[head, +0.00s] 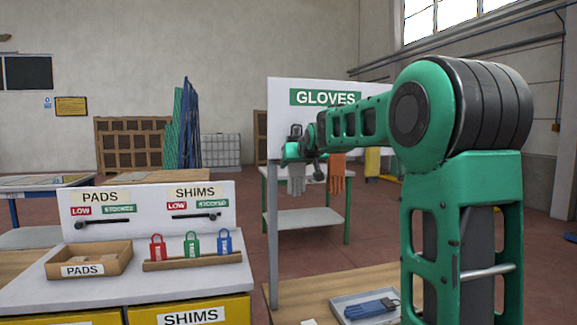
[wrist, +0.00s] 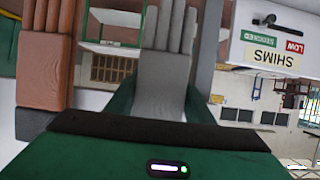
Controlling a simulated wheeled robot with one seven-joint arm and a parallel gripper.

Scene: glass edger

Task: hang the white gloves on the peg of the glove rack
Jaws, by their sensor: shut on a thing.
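The white gloves, which look light grey here, hang fingers down below my gripper in the head view (head: 296,179). In the wrist view, which is upside down, they (wrist: 166,75) stretch away from my gripper (wrist: 163,112). My gripper (head: 294,151) is shut on their upper end, in front of the glove rack's white board (head: 285,115) with its green GLOVES sign. Orange gloves (head: 337,172) hang at the rack just right of them and also show in the wrist view (wrist: 48,70). The peg for the white gloves is hidden, so I cannot tell whether they touch it.
A wooden bench (head: 290,312) below the rack holds a tray (head: 345,298) with blue gloves (head: 371,308). To the left, a station has a PADS box (head: 90,262) and red, green and blue tags on a wooden holder (head: 199,261). A green-legged table (head: 308,219) stands behind.

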